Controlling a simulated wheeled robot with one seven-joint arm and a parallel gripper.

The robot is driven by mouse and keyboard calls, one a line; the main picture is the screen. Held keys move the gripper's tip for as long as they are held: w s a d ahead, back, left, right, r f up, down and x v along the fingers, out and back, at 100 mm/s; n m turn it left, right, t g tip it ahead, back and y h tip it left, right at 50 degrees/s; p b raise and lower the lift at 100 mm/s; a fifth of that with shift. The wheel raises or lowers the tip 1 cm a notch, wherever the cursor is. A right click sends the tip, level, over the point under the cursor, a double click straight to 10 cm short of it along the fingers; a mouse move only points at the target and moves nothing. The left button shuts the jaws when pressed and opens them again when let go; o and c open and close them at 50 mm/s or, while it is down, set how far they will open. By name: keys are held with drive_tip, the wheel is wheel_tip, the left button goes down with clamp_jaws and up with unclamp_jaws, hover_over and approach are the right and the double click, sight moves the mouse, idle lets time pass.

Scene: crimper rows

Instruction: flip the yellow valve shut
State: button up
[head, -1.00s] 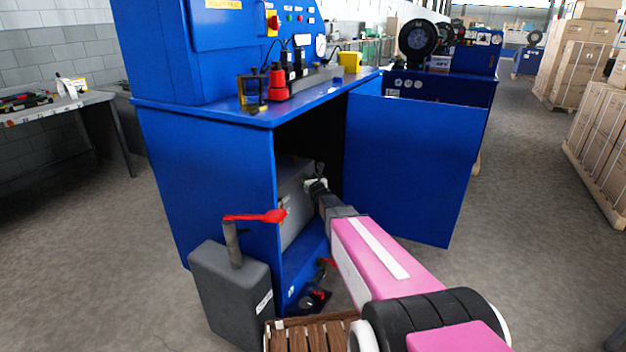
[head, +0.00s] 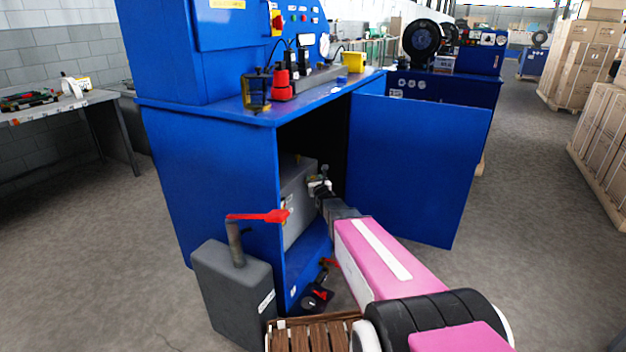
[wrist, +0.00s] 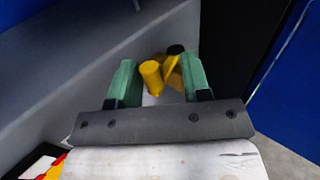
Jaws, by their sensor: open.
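The yellow valve (wrist: 154,76) shows in the wrist view, a yellow handle with a rounded end and a dark knob behind it. My gripper (wrist: 160,77) is open, its two green fingers on either side of the valve. Whether a finger touches the valve I cannot tell. In the head view my gripper (head: 319,184) reaches into the open blue cabinet (head: 215,190), beside a grey tank (head: 297,205). The valve is too small to make out in the head view.
The blue cabinet door (head: 415,165) stands open to the right of my arm. A grey canister with a red lever (head: 258,216) stands in front of the cabinet at left. A wooden slatted pallet (head: 312,335) lies on the floor below my arm.

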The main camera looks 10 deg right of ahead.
drive_tip(key=s+d, duration=0.1)
drive_tip(key=s, duration=0.7)
drive_tip(key=shift+s, duration=0.1)
drive_tip(key=c, duration=0.4)
drive_tip(key=shift+w+d+r, duration=0.1)
drive_tip(key=shift+w+d, duration=0.1)
drive_tip(key=shift+d, duration=0.05)
clamp_jaws()
drive_tip(key=w+d+r+n+y, duration=0.3)
drive_tip(key=d+n+y, duration=0.3)
drive_tip(key=y, duration=0.2)
drive_tip(key=s+d+f+n+g+y, duration=0.35)
drive_tip(key=d+g+y, duration=0.2)
drive_tip(key=g, duration=0.25)
drive_tip(key=f+x, duration=0.1)
drive_tip(key=x, duration=1.2)
drive_tip(key=shift+w+n+g+h, duration=0.3)
drive_tip(key=shift+n+h, duration=0.05)
